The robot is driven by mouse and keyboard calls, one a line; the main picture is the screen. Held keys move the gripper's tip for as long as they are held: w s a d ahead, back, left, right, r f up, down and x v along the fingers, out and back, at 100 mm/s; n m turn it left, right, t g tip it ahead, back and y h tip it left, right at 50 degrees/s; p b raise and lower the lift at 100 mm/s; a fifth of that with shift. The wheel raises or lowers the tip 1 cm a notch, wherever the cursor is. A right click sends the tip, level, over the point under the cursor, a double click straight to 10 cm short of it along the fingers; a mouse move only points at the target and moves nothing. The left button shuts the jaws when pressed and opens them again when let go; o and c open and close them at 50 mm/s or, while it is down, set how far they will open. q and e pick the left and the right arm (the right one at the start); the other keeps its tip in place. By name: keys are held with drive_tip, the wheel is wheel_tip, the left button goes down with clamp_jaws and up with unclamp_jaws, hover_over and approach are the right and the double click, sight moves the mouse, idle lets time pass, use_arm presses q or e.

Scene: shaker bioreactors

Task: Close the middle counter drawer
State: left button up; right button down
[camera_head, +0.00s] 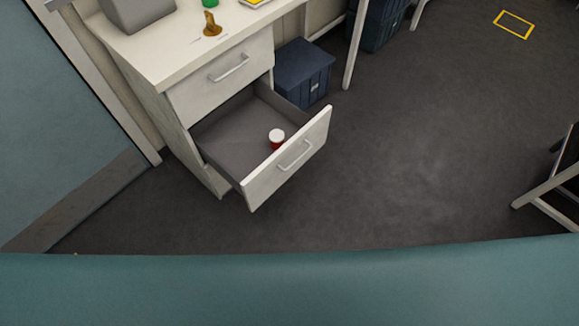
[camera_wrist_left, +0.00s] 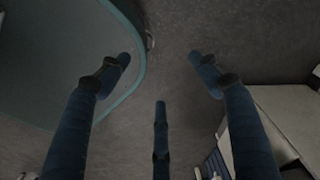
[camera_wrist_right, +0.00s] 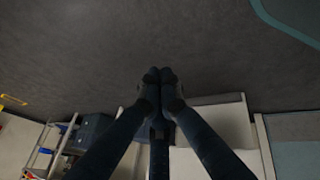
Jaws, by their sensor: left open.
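The pale counter (camera_head: 140,60) stands at the upper left of the head view. Its lower visible drawer, the open drawer (camera_head: 265,185), is pulled far out, and its front with a bar handle (camera_head: 294,155) faces lower right. A small red jar with a white lid (camera_head: 277,136) stands inside it. The drawer above (camera_head: 225,75) is shut. Neither gripper shows in the head view. My left gripper (camera_wrist_left: 160,68) is open and empty over the floor, with pale furniture (camera_wrist_left: 280,115) at right. My right gripper (camera_wrist_right: 159,76) has its fingertips together, with nothing visible between them.
A dark blue bin (camera_head: 303,72) stands on the floor beside the counter. The counter top holds a grey box (camera_head: 138,12) and small items. A metal-legged frame (camera_head: 550,190) stands at far right. The grey floor (camera_head: 420,150) right of the drawer is clear.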

drive_tip(key=w+r+n+t+y+b, duration=0.15)
drive_tip(key=w+n+t+b, duration=0.5)
drive_tip(key=w, duration=0.85)
use_arm(q)
drive_tip(key=w+d+t+b, duration=0.1)
drive_tip(key=w+d+b, duration=0.1)
drive_tip(key=w+b, duration=0.75)
use_arm(e)
drive_tip(key=n+y+b, duration=0.9)
drive_tip(key=n+y, duration=0.2)
drive_tip(key=n, duration=1.9)
approach(285, 151)
drive_tip(key=shift+m+t, duration=0.25)
drive_tip(key=shift+t, duration=0.1)
drive_tip(key=p+x, duration=0.1)
drive_tip(key=x, duration=0.4)
drive_tip(key=shift+w+a+f, duration=0.1)
drive_tip(key=shift+a, duration=0.2)
use_arm(q)
wheel_tip(285, 151, up, 10)
drive_tip(key=w+t, duration=0.1)
drive_tip(key=w, duration=0.1)
drive_tip(key=shift+a+r, duration=0.15)
drive_tip(key=shift+a, duration=0.15)
use_arm(e)
drive_tip(key=shift+x, duration=0.75)
drive_tip(key=shift+f, duration=0.1)
